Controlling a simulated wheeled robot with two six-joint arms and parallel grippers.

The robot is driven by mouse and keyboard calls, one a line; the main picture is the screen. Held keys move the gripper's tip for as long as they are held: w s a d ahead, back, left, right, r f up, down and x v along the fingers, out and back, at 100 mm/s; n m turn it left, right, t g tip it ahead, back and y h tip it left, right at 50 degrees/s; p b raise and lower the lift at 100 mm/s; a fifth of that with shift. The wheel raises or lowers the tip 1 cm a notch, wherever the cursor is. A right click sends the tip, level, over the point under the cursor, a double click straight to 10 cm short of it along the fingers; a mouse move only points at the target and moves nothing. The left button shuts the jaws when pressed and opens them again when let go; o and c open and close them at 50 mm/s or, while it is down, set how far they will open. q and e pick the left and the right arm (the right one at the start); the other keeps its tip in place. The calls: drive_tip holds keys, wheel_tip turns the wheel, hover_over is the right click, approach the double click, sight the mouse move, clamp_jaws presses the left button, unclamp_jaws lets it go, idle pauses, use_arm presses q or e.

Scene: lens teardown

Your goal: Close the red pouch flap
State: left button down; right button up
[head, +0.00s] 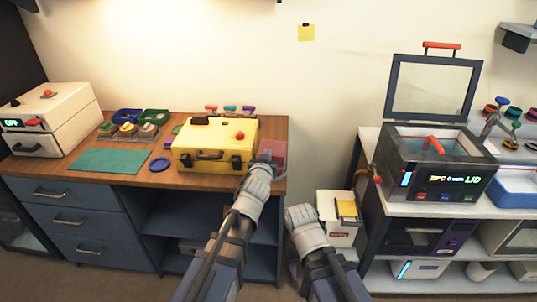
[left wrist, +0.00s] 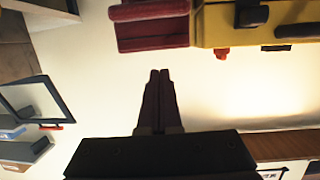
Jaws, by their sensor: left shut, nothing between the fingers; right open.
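The red pouch (head: 279,149) sits at the right end of the wooden desk, against the right side of the yellow case. My left gripper (head: 264,157) is in front of it and hides part of it. In the left wrist view the pouch (left wrist: 152,29) shows at the top as two red bands with a darker line between them. I cannot tell how far its flap is open. The left fingers (left wrist: 160,75) are shut and empty, pointing toward the pouch with a gap. My right gripper (head: 297,210) is open, low and right of the desk; its fingers are hardly visible.
The yellow case (head: 215,148) stands closed beside the pouch. A blue ring (head: 160,165), green mat (head: 110,161) and parts trays (head: 128,130) lie further left. A white bin (head: 337,230) and shelf unit with an open-lidded machine (head: 440,160) stand right, past a gap.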

use_arm(q)
drive_tip(key=f+b, duration=0.5)
drive_tip(key=f, duration=0.1)
drive_tip(key=shift+s+f, duration=0.1)
drive_tip(key=shift+s, duration=0.1)
drive_tip(key=shift+f+b, duration=0.65)
drive_tip(key=shift+b, duration=0.3)
